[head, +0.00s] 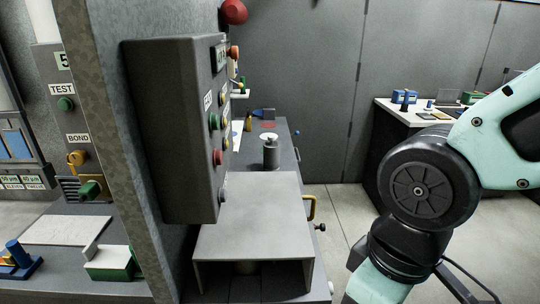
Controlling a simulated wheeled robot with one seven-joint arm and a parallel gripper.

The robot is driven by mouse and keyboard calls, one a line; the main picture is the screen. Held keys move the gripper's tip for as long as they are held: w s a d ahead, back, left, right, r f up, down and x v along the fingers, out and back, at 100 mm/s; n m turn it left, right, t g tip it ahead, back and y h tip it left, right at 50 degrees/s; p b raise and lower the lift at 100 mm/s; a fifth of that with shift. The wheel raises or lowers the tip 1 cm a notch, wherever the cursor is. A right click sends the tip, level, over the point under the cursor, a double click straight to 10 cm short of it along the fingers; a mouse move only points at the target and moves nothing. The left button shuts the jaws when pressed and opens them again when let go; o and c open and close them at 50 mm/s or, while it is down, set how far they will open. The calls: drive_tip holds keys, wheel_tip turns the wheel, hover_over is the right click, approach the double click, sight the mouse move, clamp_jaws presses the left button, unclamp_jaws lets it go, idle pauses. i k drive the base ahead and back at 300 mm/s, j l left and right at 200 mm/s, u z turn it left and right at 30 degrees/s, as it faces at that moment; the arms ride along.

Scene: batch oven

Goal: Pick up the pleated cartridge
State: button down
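I cannot make out pleats on any object, so I cannot tell which thing, if any, is the pleated cartridge. A small grey cylinder with a pale round top (271,152) stands upright behind the grey box-like cover in the middle of the head view. Several small coloured items sit on a white-topped table at the far right, too small to identify. My arm comes in from the right, but its end runs out of the bottom of the picture. My gripper is not in view.
A grey control box (172,130) with coloured buttons juts out at centre left. An open-fronted grey cover (253,222) stands below it on a bench. A yellow handle (311,207) sticks out on its right. The white-topped table (395,113) stands beyond bare floor (340,210).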

sight(271, 147)
drive_tip(key=i+l+z, duration=0.1)
drive_tip(key=z, duration=0.95)
drive_tip(key=i, duration=2)
drive_tip(key=i+u, duration=0.2)
drive_tip(key=u, duration=0.3)
drive_tip(key=i+l+u, duration=0.15)
drive_tip(key=u, duration=0.35)
drive_tip(key=i+l+u, duration=0.15)
drive_tip(key=u, duration=1.7)
